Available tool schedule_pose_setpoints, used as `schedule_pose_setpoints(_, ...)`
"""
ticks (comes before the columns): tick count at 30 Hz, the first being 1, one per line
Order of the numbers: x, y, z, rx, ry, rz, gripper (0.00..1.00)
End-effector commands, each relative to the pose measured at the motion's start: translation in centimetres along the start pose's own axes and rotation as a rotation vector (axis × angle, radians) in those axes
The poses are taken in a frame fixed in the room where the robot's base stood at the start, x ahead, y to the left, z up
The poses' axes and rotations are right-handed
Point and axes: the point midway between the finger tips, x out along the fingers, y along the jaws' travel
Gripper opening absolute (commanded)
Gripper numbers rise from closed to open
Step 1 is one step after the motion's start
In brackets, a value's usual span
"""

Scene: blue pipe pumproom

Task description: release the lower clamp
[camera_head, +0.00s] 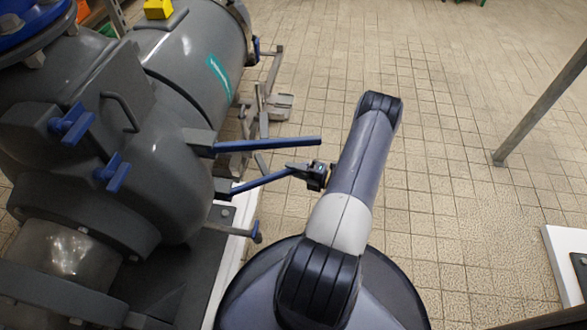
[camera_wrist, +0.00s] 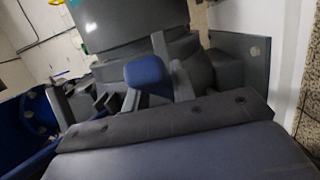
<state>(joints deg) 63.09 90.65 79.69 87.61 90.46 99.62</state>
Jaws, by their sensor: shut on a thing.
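Two blue-handled clamp levers stick out to the right from the big grey pump housing in the head view. The upper clamp lever (camera_head: 268,145) is nearly level, and nothing touches its free end. The lower clamp lever (camera_head: 258,183) slants up to the right from its grey mount. My gripper (camera_head: 296,170) is shut on the outer end of the lower lever, with the arm reaching in from the right. In the wrist view a blue block-like end (camera_wrist: 147,73) shows between dark grey parts. I cannot tell which lever it belongs to.
The grey pump housing (camera_head: 165,185) fills the left, with small blue handles (camera_head: 72,124) on it. A short blue-tipped lever (camera_head: 256,232) is below the clamps. A metal post (camera_head: 540,105) stands at the right. The tiled floor (camera_head: 450,130) between is clear.

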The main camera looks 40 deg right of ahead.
Motion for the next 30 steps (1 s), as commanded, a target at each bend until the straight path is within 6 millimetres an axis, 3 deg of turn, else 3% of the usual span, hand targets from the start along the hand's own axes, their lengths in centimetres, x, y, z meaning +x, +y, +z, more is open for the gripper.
schedule_pose_setpoints(15, -3.9, -0.1, -5.9, 0.008, -0.32, 0.0, 0.0)
schedule_pose_setpoints(27, -4.1, -0.1, -6.5, 0.005, -0.345, -0.003, 0.0)
schedule_pose_setpoints(28, -4.1, -0.1, -6.5, 0.005, -0.344, -0.003, 0.26)
schedule_pose_setpoints(30, -4.1, -0.1, -6.5, 0.004, -0.343, -0.003, 0.32)
